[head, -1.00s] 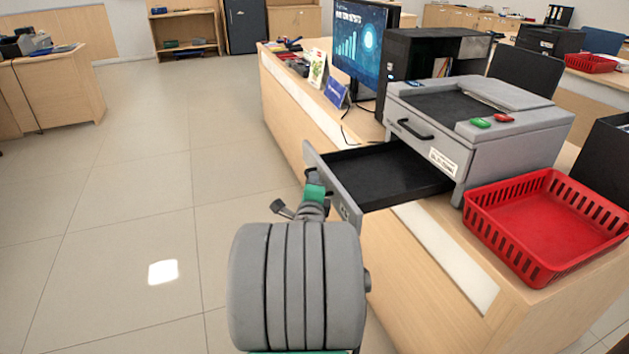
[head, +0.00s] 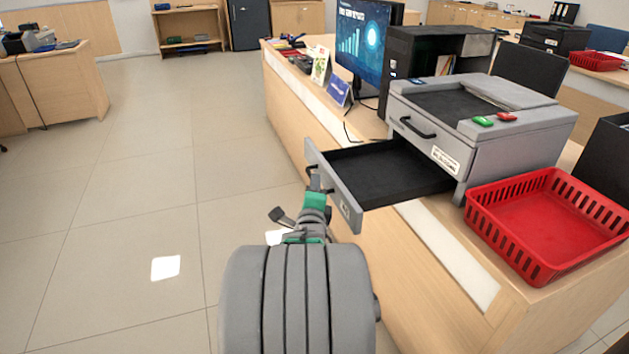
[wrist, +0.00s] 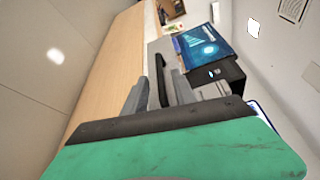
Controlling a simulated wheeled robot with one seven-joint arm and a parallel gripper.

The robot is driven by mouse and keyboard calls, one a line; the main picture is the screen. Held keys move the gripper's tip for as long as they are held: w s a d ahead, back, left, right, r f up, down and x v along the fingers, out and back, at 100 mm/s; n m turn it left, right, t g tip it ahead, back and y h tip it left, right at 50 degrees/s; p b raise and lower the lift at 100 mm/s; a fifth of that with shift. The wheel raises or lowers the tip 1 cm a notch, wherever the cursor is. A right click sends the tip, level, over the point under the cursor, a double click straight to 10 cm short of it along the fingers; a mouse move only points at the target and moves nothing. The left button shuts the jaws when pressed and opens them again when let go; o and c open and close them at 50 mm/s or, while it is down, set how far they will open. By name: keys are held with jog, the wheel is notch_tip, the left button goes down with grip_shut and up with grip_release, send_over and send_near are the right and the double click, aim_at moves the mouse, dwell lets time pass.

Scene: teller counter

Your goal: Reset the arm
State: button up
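The grey cash machine (head: 545,125) stands on the counter, and its drawer (head: 338,194) is pulled out toward my arm. The drawer is black inside and looks empty. Its dark handle (head: 312,178) is on the front panel, partly behind my gripper. My gripper (wrist: 163,84) is at the drawer front. In the wrist view its two grey fingers stand apart, with the black handle (wrist: 160,74) between them and a gap showing beside it. The fingertips are small and partly hidden in the head view.
A red basket (head: 478,222) sits on the counter right of the machine. The counter (head: 400,275) side is close to my arm. Open floor (head: 130,200) lies to the left.

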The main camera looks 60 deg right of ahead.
jog(key=v, duration=0.4)
jog(key=w+a+r+n+y+p, duration=0.4)
jog(key=w+a+n+p, duration=0.25)
jog(key=a, duration=0.25)
jog(key=w+a+r+n+y+p, duration=0.45)
jog(key=a+n+p, duration=0.3)
jog(key=a, duration=0.25)
jog(key=s+a+r+n+g+y+p, duration=0.3)
jog(key=s+a+n+p, duration=0.1)
jog(key=a+n, duration=0.5)
jog(key=s+a+r+n+g+y+p, duration=0.2)
jog(key=s+a+r+n+y+p, duration=0.1)
jog(key=a+n, duration=0.6)
jog(key=s+a+r+p, duration=0.1)
jog(key=s+a, duration=0.1)
jog(key=a, duration=0.1)
jog(key=shift+s+a+g, duration=0.25)
jog(key=shift+a+g, duration=0.05)
jog(key=shift+g, duration=0.1)
